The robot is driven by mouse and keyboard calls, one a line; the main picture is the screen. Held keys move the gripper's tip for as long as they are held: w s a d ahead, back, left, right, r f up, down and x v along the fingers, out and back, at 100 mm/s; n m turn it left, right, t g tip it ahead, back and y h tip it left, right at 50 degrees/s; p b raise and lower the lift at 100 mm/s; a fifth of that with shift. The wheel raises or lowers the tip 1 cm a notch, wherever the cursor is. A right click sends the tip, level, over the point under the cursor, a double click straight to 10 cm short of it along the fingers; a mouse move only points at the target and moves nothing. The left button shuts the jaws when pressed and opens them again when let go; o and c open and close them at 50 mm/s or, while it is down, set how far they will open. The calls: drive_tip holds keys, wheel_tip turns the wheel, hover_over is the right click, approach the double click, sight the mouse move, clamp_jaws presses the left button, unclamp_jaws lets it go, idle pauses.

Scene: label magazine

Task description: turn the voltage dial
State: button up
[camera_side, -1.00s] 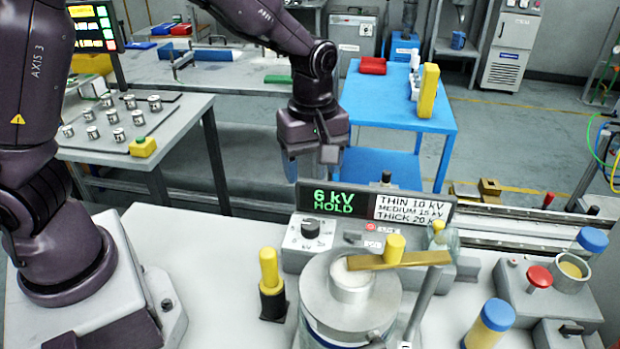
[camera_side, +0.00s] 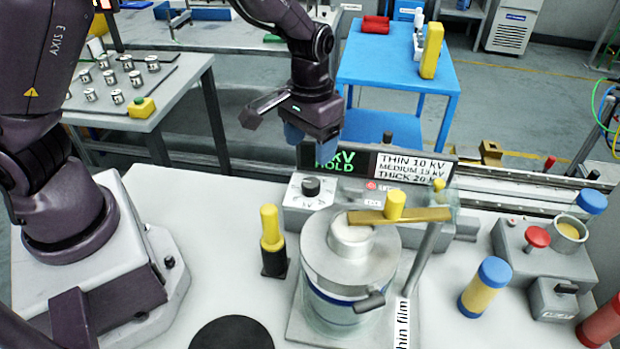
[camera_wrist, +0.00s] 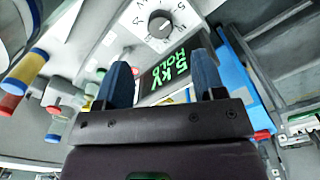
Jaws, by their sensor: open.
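The voltage dial is a black knob (camera_side: 311,187) on a pale panel in the side view. In the wrist view the dial (camera_wrist: 159,23) shows at the top, with a pale pointer mark and printed scale around it. My gripper (camera_side: 309,146) is above and behind the dial, apart from it; its blue fingers are open and empty. In the wrist view my gripper (camera_wrist: 162,80) has its fingers spread, with the display between and beyond them. The display (camera_side: 340,160) shows green "kV HOLD"; my gripper hides its digit in the side view.
A sign (camera_side: 412,168) lists thin 10, medium 15 and thick 20 kV. A metal-lidded vessel (camera_side: 350,250) with a brass bar (camera_side: 415,215) stands before the dial. A yellow-topped post (camera_side: 271,240) stands to its left. A red button (camera_side: 537,237) is at right.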

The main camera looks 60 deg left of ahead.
sight(310, 183)
wheel_tip(310, 183, down, 9)
drive_tip(key=shift+r, duration=0.1)
idle(0.3)
drive_tip(key=c, duration=0.9)
